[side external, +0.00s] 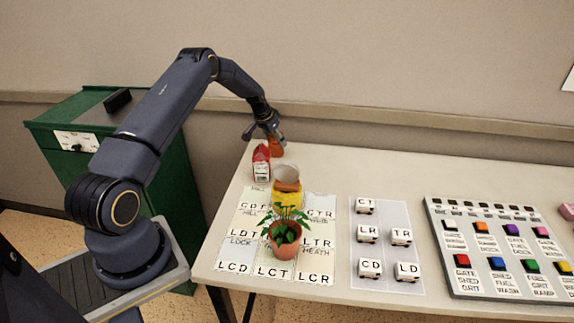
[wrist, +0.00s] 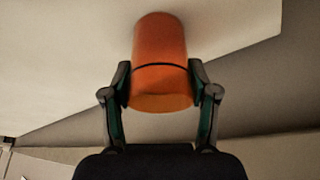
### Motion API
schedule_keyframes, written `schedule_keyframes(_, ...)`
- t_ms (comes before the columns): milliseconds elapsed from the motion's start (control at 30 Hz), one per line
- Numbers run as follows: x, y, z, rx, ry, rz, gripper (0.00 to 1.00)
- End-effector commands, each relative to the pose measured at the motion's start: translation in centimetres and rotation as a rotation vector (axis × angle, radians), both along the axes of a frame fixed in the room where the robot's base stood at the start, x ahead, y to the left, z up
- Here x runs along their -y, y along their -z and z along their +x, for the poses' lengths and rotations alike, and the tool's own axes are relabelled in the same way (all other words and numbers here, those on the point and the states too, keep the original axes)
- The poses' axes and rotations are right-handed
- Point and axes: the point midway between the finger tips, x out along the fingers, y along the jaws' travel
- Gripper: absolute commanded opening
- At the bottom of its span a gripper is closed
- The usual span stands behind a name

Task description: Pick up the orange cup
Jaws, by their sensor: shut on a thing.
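The orange cup (wrist: 160,40) is between the two fingers of my gripper (wrist: 161,88) in the wrist view, and the fingers press on its sides. A thin dark line runs around the cup between the fingertips. In the side external view the orange cup (side external: 276,148) shows below my gripper (side external: 268,134), near the table's far left corner. The fingers hide part of it there. I cannot tell whether it touches the table.
A red and white carton (side external: 261,163) stands just in front of the cup. A yellow container (side external: 286,190) and a potted plant (side external: 285,235) stand nearer, by the lettered cards. A panel of coloured buttons (side external: 500,278) lies at right. The table's back middle (side external: 380,170) is clear.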

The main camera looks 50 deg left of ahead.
Motion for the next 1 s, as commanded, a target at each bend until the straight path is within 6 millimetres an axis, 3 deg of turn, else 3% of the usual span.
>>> schedule_keyframes(100, 0.0, 0.0, 0.0, 0.000, 0.000, 0.000, 0.27)
schedule_keyframes(367, 0.0, -0.5, 0.0, 0.001, 0.000, 0.000, 0.26)
schedule_keyframes(833, 0.2, -9.2, 0.0, 0.002, 0.002, 0.000, 0.26)
schedule_keyframes(1000, 3.4, -11.0, -0.6, 0.004, 0.026, -0.007, 0.26)
